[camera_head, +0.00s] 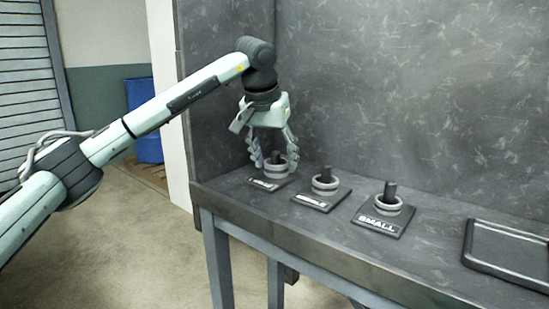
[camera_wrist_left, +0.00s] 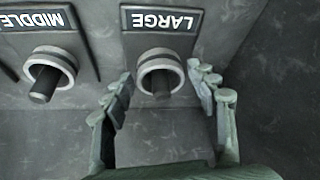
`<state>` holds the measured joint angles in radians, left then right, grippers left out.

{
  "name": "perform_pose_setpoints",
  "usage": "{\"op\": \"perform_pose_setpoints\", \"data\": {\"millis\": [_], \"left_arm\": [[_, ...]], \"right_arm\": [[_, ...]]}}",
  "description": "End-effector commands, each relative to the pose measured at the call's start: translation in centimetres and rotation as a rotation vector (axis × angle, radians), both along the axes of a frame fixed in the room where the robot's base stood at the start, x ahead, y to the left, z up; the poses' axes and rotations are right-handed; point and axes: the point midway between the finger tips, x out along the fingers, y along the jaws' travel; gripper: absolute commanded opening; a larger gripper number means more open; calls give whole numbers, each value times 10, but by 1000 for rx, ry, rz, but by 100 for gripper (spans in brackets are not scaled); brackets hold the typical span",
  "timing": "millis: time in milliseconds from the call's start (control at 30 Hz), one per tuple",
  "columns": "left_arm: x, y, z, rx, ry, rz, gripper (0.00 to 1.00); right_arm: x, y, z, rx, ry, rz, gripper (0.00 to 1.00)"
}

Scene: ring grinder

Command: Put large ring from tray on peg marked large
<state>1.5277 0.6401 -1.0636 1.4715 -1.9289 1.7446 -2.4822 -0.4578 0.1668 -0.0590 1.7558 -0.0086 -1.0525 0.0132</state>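The large ring (camera_head: 283,171) is around the peg on the left-hand base in the head view. The wrist view shows this grey ring (camera_wrist_left: 160,66) around the dark peg (camera_wrist_left: 160,88) of the base marked LARGE (camera_wrist_left: 160,20). My left gripper (camera_head: 270,162) points down over that peg. In the wrist view its fingers (camera_wrist_left: 164,95) are spread apart on either side, with gaps between them and the ring. The black tray (camera_head: 509,282) lies at the right of the bench, and its visible part is empty. My right gripper is in no view.
The middle peg base (camera_head: 321,197) and the small peg base (camera_head: 384,222) stand to the right, each with a ring around its peg. A grey wall rises behind the bench and another at its left end. The bench (camera_head: 440,252) is bare between the small base and the tray.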

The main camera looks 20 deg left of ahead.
Motion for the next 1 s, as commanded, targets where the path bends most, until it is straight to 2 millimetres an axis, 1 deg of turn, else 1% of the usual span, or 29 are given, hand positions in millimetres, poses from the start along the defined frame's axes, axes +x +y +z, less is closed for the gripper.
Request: {"op": "perform_pose_setpoints", "data": {"millis": [333, 467, 567, 800, 900, 1000], "left_arm": [[0, 0, 1, 0, 0, 0, 69], [-2, 0, 10, 0, -3, 0, 69], [-8, 1, 25, 0, -4, 0, 69], [-28, 1, 73, 0, -5, 0, 69], [-35, 2, 90, 0, -4, 0, 69], [-41, 2, 103, -1, -2, 0, 69]], "right_arm": [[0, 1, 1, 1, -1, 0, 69], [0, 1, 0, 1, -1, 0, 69], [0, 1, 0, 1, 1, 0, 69], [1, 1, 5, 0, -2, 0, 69], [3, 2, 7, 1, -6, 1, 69], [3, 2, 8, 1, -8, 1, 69]]}}
